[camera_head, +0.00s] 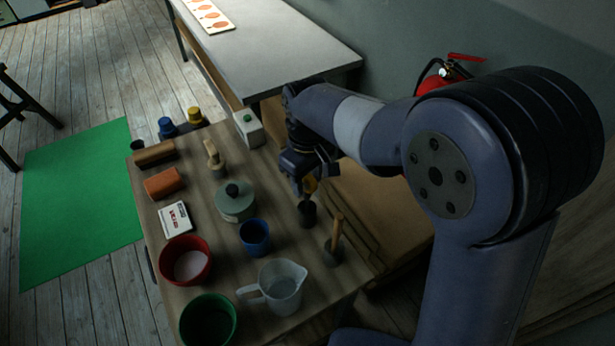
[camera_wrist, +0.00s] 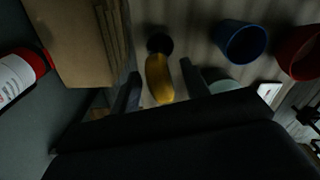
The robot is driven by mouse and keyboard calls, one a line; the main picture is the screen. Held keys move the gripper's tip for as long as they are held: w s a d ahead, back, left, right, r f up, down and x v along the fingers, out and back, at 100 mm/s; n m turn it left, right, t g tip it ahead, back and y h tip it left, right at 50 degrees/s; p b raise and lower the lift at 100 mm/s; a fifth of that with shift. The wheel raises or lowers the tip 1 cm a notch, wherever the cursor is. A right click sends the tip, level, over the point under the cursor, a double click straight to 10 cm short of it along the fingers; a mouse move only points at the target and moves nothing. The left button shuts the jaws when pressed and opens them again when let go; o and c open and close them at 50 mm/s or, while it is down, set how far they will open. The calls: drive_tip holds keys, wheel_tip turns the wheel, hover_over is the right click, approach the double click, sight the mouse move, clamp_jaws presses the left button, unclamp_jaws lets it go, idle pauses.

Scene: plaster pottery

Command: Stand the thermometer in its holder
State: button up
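The thermometer, with a yellow upper part (camera_head: 310,185), shows just below my gripper (camera_head: 306,180) in the head view. Its lower end meets the small dark cup-like holder (camera_head: 306,214) and appears to be inside it, roughly upright. In the wrist view the yellow part (camera_wrist: 159,80) lies between my two fingers (camera_wrist: 160,88), with a gap on each side, so my gripper looks open around it. The dark round holder (camera_wrist: 159,44) shows at the yellow part's far end. The thermometer's lower tip is hidden.
Near the holder are a blue cup (camera_head: 255,237), a clear jug (camera_head: 276,287), a lidded green pot (camera_head: 236,202) and a wooden-handled tool (camera_head: 336,236). A red bowl (camera_head: 186,261) and green bowl (camera_head: 208,322) stand at left. Cardboard (camera_head: 372,215) lies to the right.

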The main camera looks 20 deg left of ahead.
wheel_tip(320, 180, up, 11)
drive_tip(key=shift+f+b, duration=0.1)
drive_tip(key=shift+b, duration=0.25)
idle(0.3)
idle(0.6)
wheel_tip(320, 180, down, 10)
drive_tip(key=shift+f+p, duration=0.15)
drive_tip(key=shift+p, duration=0.25)
drive_tip(key=shift+r+p, duration=0.75)
drive_tip(key=shift+r, duration=0.05)
drive_tip(key=shift+r+p, duration=0.35)
drive_tip(key=shift+r, duration=0.35)
drive_tip(key=shift+f, duration=0.1)
